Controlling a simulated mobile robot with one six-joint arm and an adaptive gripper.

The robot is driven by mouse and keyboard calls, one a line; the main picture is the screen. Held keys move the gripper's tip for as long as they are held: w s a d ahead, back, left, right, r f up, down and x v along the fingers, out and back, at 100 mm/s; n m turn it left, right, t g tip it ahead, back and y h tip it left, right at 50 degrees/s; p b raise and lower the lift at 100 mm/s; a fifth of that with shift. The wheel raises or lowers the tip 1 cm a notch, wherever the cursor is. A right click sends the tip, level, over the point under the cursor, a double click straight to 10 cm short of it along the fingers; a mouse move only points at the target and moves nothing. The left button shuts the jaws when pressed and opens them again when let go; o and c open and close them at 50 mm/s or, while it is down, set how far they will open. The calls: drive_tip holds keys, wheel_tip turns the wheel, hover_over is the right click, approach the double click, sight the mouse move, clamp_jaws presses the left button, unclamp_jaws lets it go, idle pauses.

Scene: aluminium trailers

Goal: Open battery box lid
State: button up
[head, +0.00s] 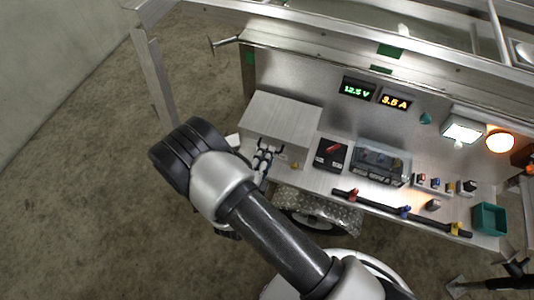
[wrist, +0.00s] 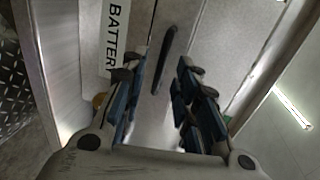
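The battery box (head: 285,117) is a plain silver box at the left end of the trailer's shelf, and its lid looks shut. In the wrist view, part of a white label (wrist: 117,28) reading "BATTER" and a dark bar handle (wrist: 166,55) show on a grey metal face. My gripper (head: 266,152) is in front of the box's near side. In the wrist view my gripper (wrist: 163,64) is open, with the handle showing between its blue-padded fingers. Whether the fingers touch it or are short of it, I cannot tell. The handle is hidden in the head view.
Right of the box are a black switch panel (head: 331,153), a clear-covered case (head: 379,163) and a bar with coloured terminals (head: 400,212). A green bin (head: 489,219) stands at the right end. Lit displays (head: 358,89) and lamps are on the back panel. Open floor lies left.

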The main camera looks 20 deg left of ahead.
drive_tip(key=shift+x, duration=0.95)
clamp_jaws()
